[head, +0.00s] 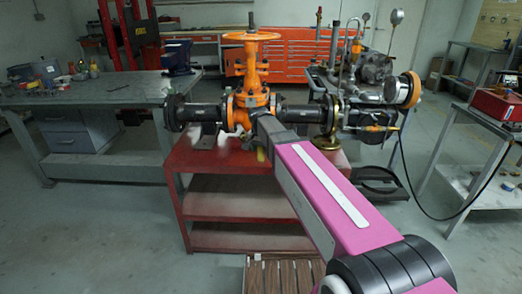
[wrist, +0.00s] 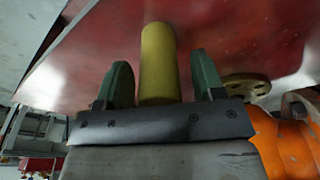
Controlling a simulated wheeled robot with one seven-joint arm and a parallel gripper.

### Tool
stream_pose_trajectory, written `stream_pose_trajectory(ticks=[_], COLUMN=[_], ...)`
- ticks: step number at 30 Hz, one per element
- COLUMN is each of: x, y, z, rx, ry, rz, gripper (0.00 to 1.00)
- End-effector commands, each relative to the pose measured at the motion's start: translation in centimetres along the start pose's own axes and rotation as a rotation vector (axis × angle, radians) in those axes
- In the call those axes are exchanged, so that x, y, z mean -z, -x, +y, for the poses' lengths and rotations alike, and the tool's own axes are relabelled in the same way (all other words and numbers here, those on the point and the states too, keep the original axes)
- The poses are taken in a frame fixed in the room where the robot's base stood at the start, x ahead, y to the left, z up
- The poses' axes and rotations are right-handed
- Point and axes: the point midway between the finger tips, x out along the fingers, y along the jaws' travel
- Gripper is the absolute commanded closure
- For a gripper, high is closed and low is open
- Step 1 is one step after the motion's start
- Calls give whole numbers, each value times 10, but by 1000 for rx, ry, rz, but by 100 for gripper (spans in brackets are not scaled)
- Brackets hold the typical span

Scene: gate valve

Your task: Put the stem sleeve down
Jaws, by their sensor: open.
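The stem sleeve appears to be the plain yellow cylinder (wrist: 158,50) in the wrist view, at the red cart top (wrist: 235,45). My gripper (wrist: 159,75) is open, with one dark green finger on each side of the cylinder and a visible gap on both sides. The cylinder's lower end is hidden behind the gripper body. In the head view a small yellow part (head: 261,154) shows beside my gripper, low in front of the orange gate valve (head: 256,70); my arm hides most of that spot.
The valve and its dark flanged pipes (head: 299,113) stand over the red cart (head: 215,170), close to my gripper. A brass disc (wrist: 247,86) lies right of the fingers. A grey bench (head: 90,92) is at left, a pump assembly (head: 372,75) at right. Floor in front is partly clear.

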Motion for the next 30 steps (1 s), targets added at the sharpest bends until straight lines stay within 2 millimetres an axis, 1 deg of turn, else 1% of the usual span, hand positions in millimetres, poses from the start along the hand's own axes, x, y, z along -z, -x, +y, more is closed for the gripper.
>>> stream_pose_trajectory(ticks=[5,8,18,21,24,30], x=[0,0,0,0,0,0], y=[13,27,84,98,109,120], z=[0,0,0,0,0,0], rx=[1,1,2,1,1,0], ry=[0,0,0,0,0,0], rz=[2,2,2,1,1,0], gripper=[38,38,38,38,38,38])
